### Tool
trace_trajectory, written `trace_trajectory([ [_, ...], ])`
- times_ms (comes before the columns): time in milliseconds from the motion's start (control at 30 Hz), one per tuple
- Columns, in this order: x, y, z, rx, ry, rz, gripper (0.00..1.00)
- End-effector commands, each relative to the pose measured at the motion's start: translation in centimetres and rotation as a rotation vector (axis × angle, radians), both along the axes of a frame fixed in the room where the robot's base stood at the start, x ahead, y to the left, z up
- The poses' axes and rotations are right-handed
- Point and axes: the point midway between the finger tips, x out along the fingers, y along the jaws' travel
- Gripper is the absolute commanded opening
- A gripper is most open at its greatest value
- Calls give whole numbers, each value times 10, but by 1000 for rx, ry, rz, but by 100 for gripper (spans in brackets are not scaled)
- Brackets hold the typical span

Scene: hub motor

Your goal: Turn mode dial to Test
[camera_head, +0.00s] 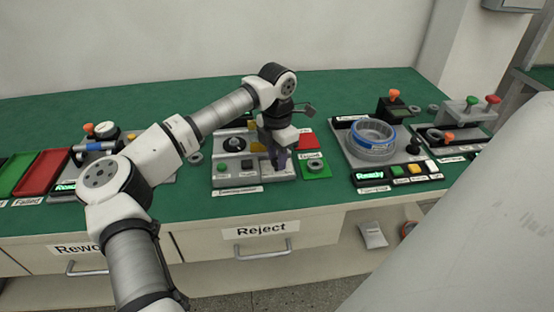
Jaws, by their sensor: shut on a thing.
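My gripper (279,160) reaches down onto the grey middle station (240,178), at the right part of its front panel. Its fingers point down and are closed on a small part there, which looks like the mode dial. The fingers hide the dial, so its pointer and setting cannot be read. The station's labels are too small to read. A green button (222,168) and a dark button (247,164) sit left of my gripper. A round black part (234,143) sits behind them.
A green tray (316,165) holding a ring-shaped part stands just right of my gripper, with a red tray (308,139) behind it. Further right is a station with a blue-banded ring (373,140). A red tray (42,172) lies at left. The green bench top is clear behind.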

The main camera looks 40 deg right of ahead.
Motion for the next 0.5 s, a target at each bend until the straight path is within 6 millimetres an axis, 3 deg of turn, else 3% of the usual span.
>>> trace_trajectory([
  [500,1,0,0,0,-2,293,6],
])
